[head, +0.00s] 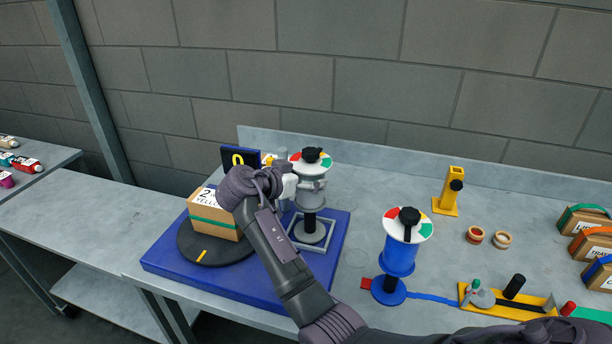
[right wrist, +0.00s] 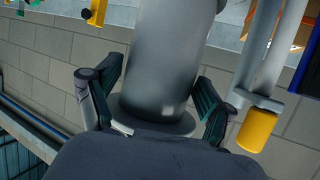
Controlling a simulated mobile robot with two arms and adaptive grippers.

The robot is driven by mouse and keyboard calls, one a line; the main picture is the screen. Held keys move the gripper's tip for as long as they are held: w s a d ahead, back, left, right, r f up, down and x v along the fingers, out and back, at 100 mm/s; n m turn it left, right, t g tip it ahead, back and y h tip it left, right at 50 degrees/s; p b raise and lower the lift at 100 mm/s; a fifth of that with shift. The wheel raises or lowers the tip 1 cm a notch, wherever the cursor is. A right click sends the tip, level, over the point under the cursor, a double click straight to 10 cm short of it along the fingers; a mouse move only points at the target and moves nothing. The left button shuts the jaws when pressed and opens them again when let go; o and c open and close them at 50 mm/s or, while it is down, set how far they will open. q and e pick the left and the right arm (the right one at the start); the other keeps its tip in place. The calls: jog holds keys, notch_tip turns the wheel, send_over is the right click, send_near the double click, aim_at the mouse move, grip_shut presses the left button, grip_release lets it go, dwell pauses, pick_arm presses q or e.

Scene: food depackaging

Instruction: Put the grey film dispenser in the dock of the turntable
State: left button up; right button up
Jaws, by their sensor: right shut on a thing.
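The grey film dispenser (head: 312,193) has a red, green and white top with a black knob, and a black stem above a dark round foot. My right gripper (head: 298,187) is shut on its grey body, from the left in the head view. The right wrist view shows the grey cylinder (right wrist: 165,65) between both fingers (right wrist: 155,108). The dispenser looks upright. The dock, a square grey frame (head: 331,236), lies on the turntable's blue base (head: 190,262). The foot shows within the frame's outline; I cannot tell whether it rests there. My left gripper is not in view.
A cardboard box (head: 212,222) with a green band stands on the black turntable disc (head: 197,252), partly behind my arm. A blue dispenser (head: 400,257) stands to the right. A yellow stand (head: 446,200), tape rolls (head: 475,235) and several boxes (head: 590,243) are farther right.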

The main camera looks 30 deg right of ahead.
jog(key=shift+f, duration=0.1)
jog(key=o, duration=1.7)
jog(key=shift+r, duration=0.2)
jog(key=shift+a, duration=0.2)
jog(key=shift+b+v, duration=2.2)
jog(key=shift+v, duration=3.65)
